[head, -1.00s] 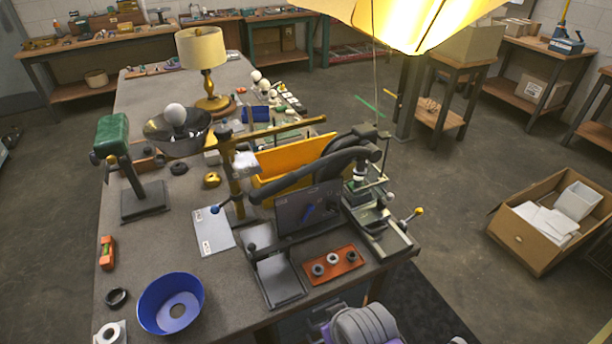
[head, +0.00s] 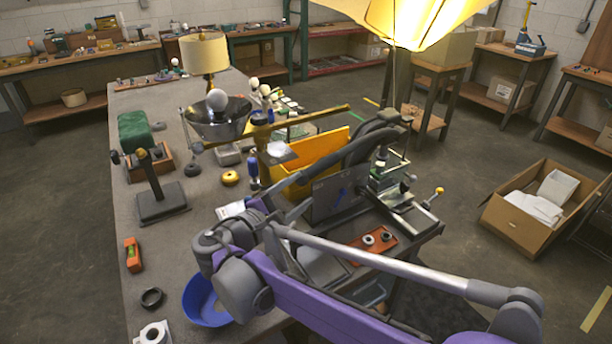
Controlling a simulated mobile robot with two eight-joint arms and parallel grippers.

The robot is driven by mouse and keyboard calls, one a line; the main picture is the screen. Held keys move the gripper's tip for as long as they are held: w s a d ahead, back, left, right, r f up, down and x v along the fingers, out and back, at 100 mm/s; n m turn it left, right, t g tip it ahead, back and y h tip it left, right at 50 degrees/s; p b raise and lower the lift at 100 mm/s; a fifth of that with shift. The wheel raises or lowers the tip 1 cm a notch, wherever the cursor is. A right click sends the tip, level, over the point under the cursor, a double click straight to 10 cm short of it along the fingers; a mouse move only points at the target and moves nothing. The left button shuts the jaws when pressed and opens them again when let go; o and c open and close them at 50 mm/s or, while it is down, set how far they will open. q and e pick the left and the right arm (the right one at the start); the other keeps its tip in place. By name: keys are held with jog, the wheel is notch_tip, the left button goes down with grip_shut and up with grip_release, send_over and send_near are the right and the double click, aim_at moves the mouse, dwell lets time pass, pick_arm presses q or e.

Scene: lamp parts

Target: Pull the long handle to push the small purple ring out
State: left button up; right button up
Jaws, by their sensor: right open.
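A small bench press (head: 388,178) stands at the right part of the table, with thin rods and ball knobs. One rod ends in a yellow knob (head: 439,191) at its right. I cannot be sure which rod is the long handle. I cannot make out a purple ring. My right arm reaches in from the lower right across the table front. My right gripper (head: 264,208) is open, small and partly hidden by its own links, left of the press and apart from it. My left gripper is out of view.
An orange tray (head: 357,252) with small rings lies in front of the press. A yellow bin (head: 322,147) stands behind. A blue bowl (head: 190,310) is partly covered by my arm. A brass stand, a lamp (head: 204,55) and a silver bowl (head: 198,122) fill the table's back.

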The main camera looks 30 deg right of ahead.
aim_at(315, 171)
jog(key=x, duration=0.3)
jog(key=r+x, duration=0.1)
jog(key=x, duration=0.3)
jog(key=w+x, duration=0.1)
jog(key=x, duration=0.2)
jog(key=shift+w+r, duration=0.1)
jog(key=shift+r, duration=0.05)
grip_shut()
dwell(1.3)
